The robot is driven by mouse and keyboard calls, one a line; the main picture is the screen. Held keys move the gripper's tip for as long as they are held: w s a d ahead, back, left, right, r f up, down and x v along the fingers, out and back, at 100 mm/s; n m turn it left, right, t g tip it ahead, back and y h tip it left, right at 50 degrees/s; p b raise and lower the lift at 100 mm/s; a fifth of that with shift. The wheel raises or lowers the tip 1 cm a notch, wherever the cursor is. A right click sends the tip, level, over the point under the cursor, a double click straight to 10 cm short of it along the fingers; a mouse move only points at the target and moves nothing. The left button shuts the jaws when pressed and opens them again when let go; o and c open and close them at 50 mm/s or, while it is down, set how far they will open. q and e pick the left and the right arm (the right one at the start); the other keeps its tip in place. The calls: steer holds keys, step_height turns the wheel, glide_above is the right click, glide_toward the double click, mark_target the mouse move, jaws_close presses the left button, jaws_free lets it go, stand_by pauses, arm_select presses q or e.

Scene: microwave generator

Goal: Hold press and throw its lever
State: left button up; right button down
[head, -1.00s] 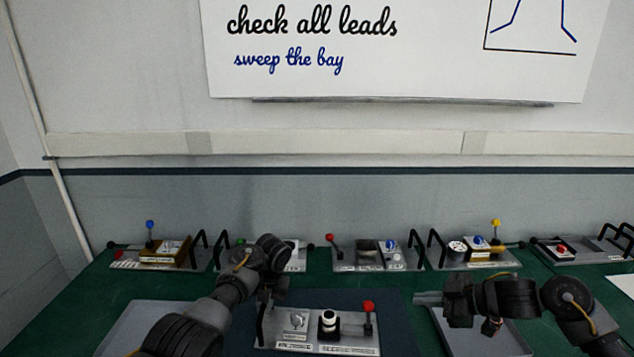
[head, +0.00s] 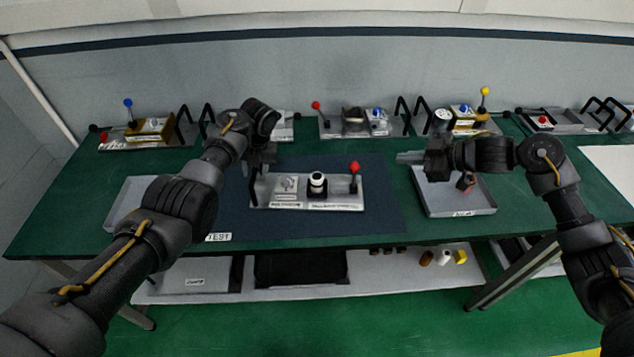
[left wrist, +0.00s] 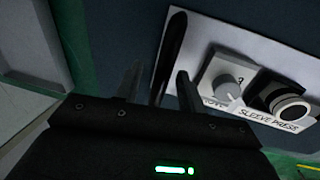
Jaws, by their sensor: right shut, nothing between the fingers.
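The press, labelled "SLEEVE PRESS" (head: 335,204), is a grey plate on the dark blue mat. It carries a dial (left wrist: 228,84), a white-topped black cylinder (head: 317,183), a black handle (left wrist: 172,48) at its left end and an upright lever with a red knob (head: 355,168) at its right. My left gripper (left wrist: 158,82) is open above the handle; in the left wrist view the black bar shows between its fingers, with no clear contact. My right gripper (head: 408,158) is shut and empty, to the right of the lever and apart from it.
A grey tray (head: 455,206) lies under my right gripper, and another (head: 128,205) is left of the mat (head: 350,225). Several other plates with levers and handles, such as one with a blue knob (head: 128,103), line the table's back. The mat's front is clear.

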arm_select(q)
step_height(320, 180, up, 12)
steer(key=d, duration=0.2)
steer(key=shift+d, duration=0.2)
steer(key=shift+s+f, duration=0.1)
